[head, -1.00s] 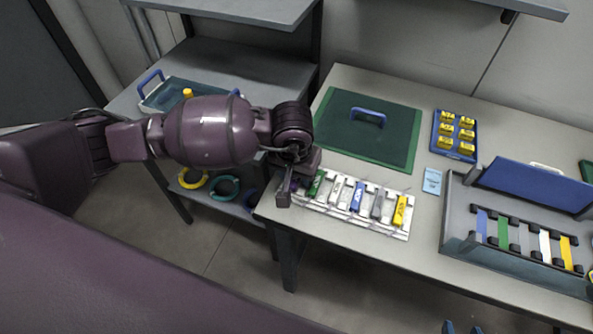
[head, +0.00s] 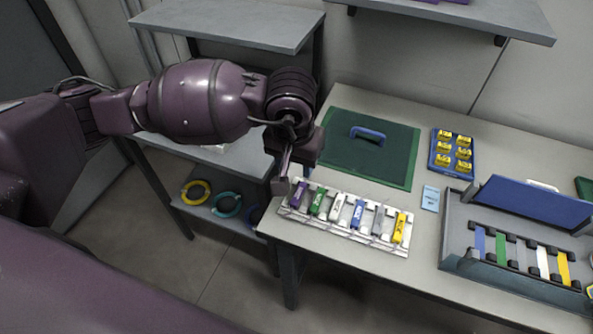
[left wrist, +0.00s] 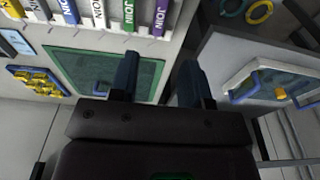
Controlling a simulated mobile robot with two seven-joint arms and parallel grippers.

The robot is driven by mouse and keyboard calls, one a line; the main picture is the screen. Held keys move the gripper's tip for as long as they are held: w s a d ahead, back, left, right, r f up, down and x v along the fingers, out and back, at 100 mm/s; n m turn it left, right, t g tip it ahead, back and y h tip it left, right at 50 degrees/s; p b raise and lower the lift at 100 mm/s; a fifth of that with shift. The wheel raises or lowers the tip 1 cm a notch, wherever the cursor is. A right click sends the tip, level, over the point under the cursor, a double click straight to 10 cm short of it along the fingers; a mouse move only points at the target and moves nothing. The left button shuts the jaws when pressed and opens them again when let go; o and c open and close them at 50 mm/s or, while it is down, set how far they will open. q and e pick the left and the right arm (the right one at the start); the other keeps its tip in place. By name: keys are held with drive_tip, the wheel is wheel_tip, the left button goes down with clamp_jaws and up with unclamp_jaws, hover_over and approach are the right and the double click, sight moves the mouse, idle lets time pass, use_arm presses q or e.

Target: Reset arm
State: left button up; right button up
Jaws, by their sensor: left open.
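My left gripper (head: 283,182) is at the left end of the table in the head view, above and beside the white rack (head: 352,238). In the left wrist view its two dark fingers (left wrist: 158,78) stand apart with nothing between them. The purple piece (head: 299,194) in the rack is nearest to it. Green, white, blue, grey and yellow pieces follow to the right in the rack. My left arm reaches in from the left. My right gripper does not show.
A green mat with a blue handle (head: 368,134) lies behind the rack. A blue tray of yellow blocks (head: 432,150) and an open grey case (head: 452,232) are to the right. A lower shelf at left holds yellow and teal rings (head: 227,205). Shelves overhang the back.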

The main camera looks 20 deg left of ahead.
use_arm(q)
drive_tip(key=shift+r, duration=0.45)
